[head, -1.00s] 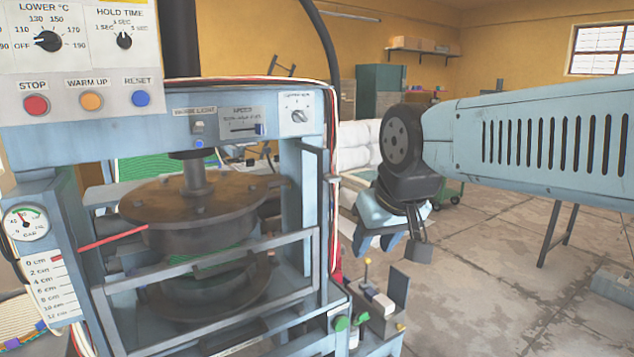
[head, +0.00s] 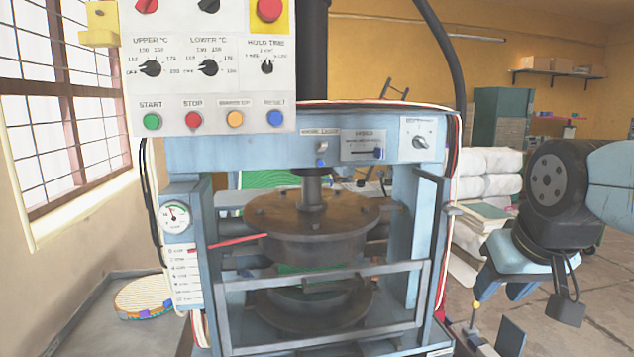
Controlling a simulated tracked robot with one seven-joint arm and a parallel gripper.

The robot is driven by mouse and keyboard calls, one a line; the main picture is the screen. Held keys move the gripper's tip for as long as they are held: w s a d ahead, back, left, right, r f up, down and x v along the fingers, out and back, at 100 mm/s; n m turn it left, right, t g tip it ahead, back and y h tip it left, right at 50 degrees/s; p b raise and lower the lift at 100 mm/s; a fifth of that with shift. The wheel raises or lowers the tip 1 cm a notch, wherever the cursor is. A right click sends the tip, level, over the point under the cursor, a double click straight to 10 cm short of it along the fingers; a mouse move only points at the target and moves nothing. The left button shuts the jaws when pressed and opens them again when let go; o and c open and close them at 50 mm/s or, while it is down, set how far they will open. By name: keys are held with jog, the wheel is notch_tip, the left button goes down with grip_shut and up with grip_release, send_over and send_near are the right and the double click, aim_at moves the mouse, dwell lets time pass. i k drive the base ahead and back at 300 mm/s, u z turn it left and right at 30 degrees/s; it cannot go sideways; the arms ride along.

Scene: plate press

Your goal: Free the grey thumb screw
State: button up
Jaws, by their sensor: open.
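The blue plate press (head: 235,150) stands in the middle of the head view, with a round brown upper plate (head: 300,215) above a lower plate (head: 310,305). My gripper (head: 503,288) hangs to the right of the press and appears lower than that piece. Its blue jaws point down, open and empty, with nothing between them.
A grey guard frame (head: 385,272) crosses the press front. A control panel (head: 210,95) hangs at upper left. A yellow-tipped lever (head: 475,308) stands below my gripper. White sacks (head: 485,168) lie behind. Open floor shows at the right.

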aim_at(448, 209)
jog(key=u, duration=0.75)
jog(key=k, duration=1.1)
jog(key=z, duration=1.4)
jog(key=i, duration=0.5)
jog(key=u, duration=0.05)
